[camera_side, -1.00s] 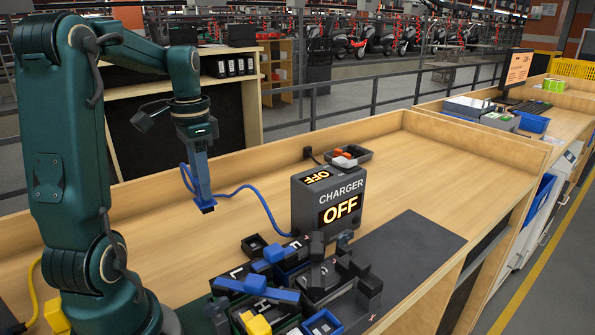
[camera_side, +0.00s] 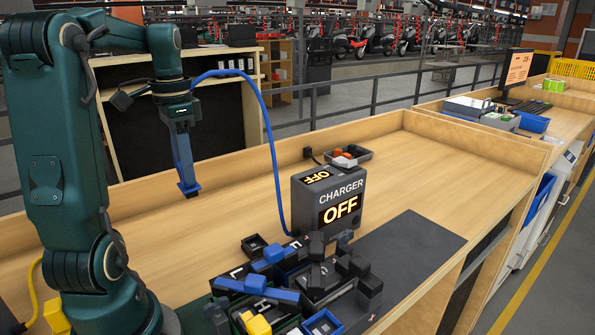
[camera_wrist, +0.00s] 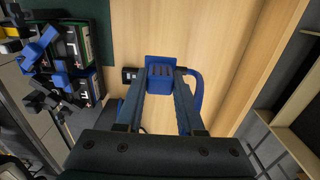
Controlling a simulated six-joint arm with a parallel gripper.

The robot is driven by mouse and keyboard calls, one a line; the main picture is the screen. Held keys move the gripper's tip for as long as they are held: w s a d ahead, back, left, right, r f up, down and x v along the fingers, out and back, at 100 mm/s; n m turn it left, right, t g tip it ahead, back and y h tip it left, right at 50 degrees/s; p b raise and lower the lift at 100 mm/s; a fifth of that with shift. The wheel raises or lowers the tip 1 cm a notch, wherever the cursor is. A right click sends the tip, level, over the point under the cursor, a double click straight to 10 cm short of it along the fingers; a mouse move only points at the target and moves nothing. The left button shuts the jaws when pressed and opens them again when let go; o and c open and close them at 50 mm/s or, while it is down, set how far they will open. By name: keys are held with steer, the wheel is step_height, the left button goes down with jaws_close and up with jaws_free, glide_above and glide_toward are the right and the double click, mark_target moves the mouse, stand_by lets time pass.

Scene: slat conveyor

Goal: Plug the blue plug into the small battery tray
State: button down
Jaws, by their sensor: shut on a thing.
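My gripper (camera_side: 187,190) is shut on the blue plug (camera_wrist: 161,72), high over the left part of the bench. The plug's ribbed face shows between the fingertips in the wrist view. A blue cable (camera_side: 268,135) arches from beside my wrist down to the area by the charger. The grey charger (camera_side: 328,198) reads OFF. Several dark battery units with blue, black and yellow parts (camera_side: 262,292) crowd the front of the bench, clear of the plug; they also show at the upper left of the wrist view (camera_wrist: 72,45). I cannot tell which is the small battery tray.
A small open black box (camera_side: 254,246) sits behind the battery units. A grey bin with red items (camera_side: 348,156) stands behind the charger. A dark mat (camera_side: 418,240) lies at the right. The bench (camera_side: 440,165) is bare behind the mat, with a raised wooden back edge.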

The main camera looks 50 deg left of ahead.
steer(key=m, duration=0.4)
steer(key=shift+m, duration=0.3)
steer(key=m, duration=1.3)
steer(key=shift+d, duration=0.1)
steer(key=w+d, duration=0.3)
steer(key=d, duration=1.3)
steer(key=w+d, duration=0.3)
steer(key=d, duration=1.2)
steer(key=shift+w+d, duration=0.15)
steer(key=shift+d, duration=0.2)
